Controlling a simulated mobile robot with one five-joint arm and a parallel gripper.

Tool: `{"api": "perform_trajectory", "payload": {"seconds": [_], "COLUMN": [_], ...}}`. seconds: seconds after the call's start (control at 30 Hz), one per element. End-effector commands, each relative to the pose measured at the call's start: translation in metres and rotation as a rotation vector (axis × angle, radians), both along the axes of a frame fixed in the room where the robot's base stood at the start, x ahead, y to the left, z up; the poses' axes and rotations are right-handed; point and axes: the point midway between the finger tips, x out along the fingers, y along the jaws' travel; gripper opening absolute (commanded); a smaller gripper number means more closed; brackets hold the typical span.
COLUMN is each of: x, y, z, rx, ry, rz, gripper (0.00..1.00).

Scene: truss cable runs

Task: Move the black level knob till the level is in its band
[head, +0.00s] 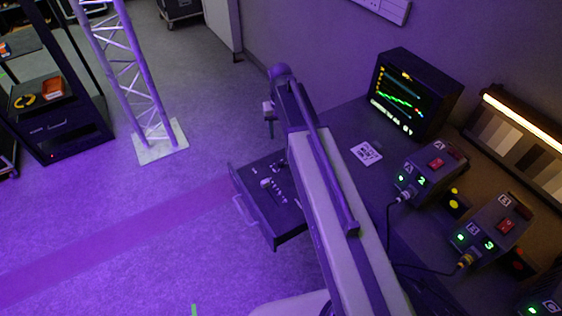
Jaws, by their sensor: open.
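I cannot make out the black level knob in the head view; my arm hides part of the desk. A dark monitor (412,94) stands at the back of the desk, with a green trace, a blue line and small coloured marks on its screen. The marks are too small to read as a level or band. My gripper (270,122) is open at the far end of my arm, pointing down, left of the desk and beyond the open drawer. Nothing shows between its fingers.
An open drawer (242,209) with several small parts juts out left of the desk (345,133). A lit strip panel (515,131) stands behind. A truss (124,70) rises at left; the floor between is clear.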

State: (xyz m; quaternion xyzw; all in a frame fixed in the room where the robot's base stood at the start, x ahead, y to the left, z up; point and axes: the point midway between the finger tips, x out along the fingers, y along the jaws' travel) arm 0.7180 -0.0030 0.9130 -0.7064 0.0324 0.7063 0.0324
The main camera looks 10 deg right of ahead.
Motion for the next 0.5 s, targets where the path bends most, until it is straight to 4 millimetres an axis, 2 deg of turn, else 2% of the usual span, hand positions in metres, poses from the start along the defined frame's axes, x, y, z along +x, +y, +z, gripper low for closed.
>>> {"api": "perform_trajectory", "payload": {"seconds": [0.03, 0.5], "x": [0.0, 0.0], "y": [0.0, 0.0], "z": [-0.016, -0.111], "rx": [0.0, 0.0], "ry": [0.0, 0.0], "rz": [0.0, 0.0], "gripper": [0.47, 0.47]}}
